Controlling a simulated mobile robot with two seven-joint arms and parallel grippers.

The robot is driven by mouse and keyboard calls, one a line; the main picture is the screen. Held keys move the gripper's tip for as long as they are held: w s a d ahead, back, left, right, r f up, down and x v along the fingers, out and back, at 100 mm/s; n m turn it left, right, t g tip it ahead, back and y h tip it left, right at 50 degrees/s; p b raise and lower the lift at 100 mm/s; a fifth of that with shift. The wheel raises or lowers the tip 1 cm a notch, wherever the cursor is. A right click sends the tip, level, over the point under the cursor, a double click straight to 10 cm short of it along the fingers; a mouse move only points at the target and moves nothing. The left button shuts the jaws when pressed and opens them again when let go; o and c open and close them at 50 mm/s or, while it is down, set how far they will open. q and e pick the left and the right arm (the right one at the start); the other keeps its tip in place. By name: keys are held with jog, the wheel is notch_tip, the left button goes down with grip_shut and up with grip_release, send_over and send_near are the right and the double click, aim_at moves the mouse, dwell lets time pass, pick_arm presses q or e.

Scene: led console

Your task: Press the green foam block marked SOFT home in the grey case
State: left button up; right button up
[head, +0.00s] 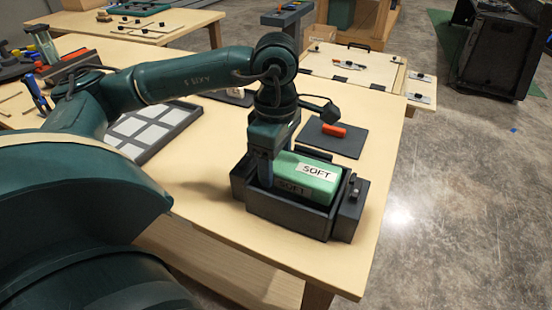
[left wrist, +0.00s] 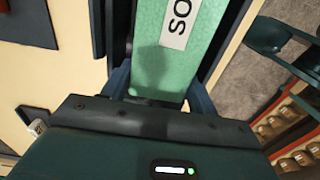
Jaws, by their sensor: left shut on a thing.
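The green foam block (head: 308,173), with SOFT labels on its top and side, sits in the dark grey case (head: 288,213). Its top stands above the case's front rim; its underside is hidden. My left gripper (head: 266,172) comes down from above at the block's left end and is shut on it. In the left wrist view the block (left wrist: 160,75) lies between the fingers (left wrist: 160,98), with part of its label showing. The case walls run along both sides of it. My right gripper is not in view.
A dark mat (head: 347,146) with an orange piece (head: 333,131) lies behind the case. A tray of white tiles (head: 176,114) is at the left. The case stands near the table's right edge; bare tabletop (head: 196,184) lies left of it.

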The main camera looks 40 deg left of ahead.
pick_arm(q)
jog(key=shift+f+b, duration=0.35)
jog(key=shift+f, duration=0.15)
jog(key=shift+f+b, duration=1.2)
jog(key=shift+f, duration=0.05)
jog(key=shift+f+b, duration=0.35)
jog(key=shift+f, duration=0.15)
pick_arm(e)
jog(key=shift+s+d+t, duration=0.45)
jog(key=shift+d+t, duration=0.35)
